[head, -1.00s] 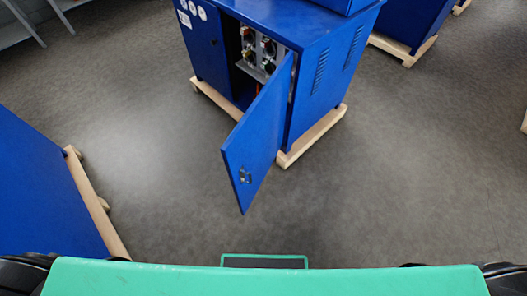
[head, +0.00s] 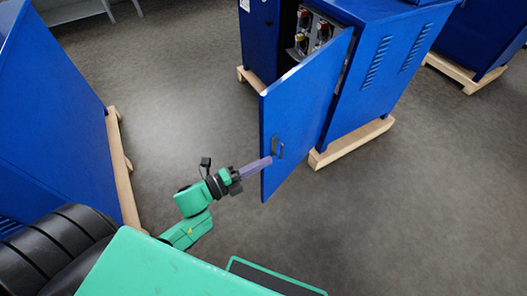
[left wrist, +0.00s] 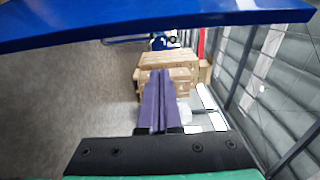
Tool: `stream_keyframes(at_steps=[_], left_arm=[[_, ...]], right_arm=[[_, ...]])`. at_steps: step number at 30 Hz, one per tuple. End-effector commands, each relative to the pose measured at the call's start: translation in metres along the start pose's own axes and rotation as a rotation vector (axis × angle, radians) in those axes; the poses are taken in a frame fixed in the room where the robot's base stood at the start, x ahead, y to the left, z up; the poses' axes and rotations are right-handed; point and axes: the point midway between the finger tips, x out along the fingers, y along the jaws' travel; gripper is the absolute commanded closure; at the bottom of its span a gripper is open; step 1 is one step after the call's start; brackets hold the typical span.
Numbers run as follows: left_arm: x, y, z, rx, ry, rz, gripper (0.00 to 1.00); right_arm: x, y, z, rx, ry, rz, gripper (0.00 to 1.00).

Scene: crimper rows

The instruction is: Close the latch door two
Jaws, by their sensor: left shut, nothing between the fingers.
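The blue cabinet door (head: 303,105) stands open, swung out from its blue cabinet (head: 385,75). A dark handle or latch (head: 279,148) sits near the door's free edge. My left gripper (head: 268,162) is shut and empty, its purple fingers reaching to the door's free edge just beside the handle. I cannot tell whether they touch the door. In the left wrist view the shut fingers (left wrist: 158,90) point ahead, and a blue panel edge (left wrist: 150,20) crosses the top, apart from the fingertips. My right gripper is not in view.
Coloured components (head: 312,35) show inside the open cabinet, which stands on a wooden base (head: 350,141). Another blue cabinet (head: 50,115) stands close on the left. A further one (head: 475,40) is at the right. Grey floor (head: 430,220) is clear at the lower right.

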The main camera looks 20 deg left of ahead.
Motion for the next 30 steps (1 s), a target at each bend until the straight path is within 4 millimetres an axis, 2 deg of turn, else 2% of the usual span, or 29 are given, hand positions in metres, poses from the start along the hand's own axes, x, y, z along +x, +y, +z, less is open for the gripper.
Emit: stream_keyframes(at_steps=[5, 9, 13, 30], left_arm=[[0.041, -0.001, 0.001, 0.0, -0.001, -0.002, 1.0], [0.031, 0.001, 0.024, 0.001, -0.002, 0.005, 1.0], [0.027, 0.001, 0.036, 0.0, -0.002, 0.003, 1.0], [0.026, 0.002, 0.039, -0.002, 0.011, 0.002, 1.0]], right_arm=[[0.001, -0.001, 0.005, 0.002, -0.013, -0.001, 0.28], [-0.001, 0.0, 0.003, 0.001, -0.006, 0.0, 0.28], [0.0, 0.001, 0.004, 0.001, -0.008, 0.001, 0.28], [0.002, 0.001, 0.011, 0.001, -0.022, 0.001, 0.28]])
